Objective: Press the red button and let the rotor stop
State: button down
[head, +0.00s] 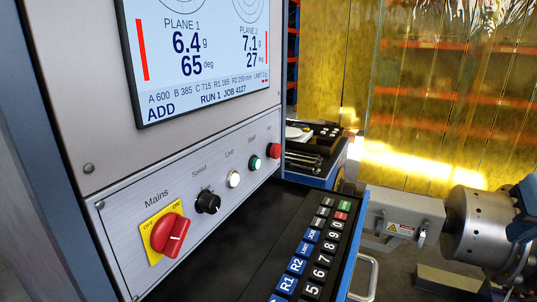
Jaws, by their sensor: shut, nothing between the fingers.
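A red button (274,150) sits at the far right end of the silver control strip (122,208), just right of a green button (255,162). It stands out from the panel and nothing covers it. A larger red rotary Mains switch (170,236) on a yellow plate is at the left end of the strip. A round grey metal part with holes (468,222) is at the right edge; I cannot tell whether it is the rotor or part of its drive, or whether it turns. My gripper is not in this view.
A screen (200,50) above the strip reads 6.4 g and 7.1 g. A black Speed knob (208,202) and a white Live lamp (234,180) lie between switch and buttons. A keypad tray (215,240) juts out below. Yellow translucent curtains (440,110) hang behind.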

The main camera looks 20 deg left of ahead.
aim_at(275, 150)
jog(key=u, duration=0.05)
jog(key=k, duration=2)
jog(key=u, duration=0.95)
jog(key=i, duration=1.5)
jog(key=z, duration=0.05)
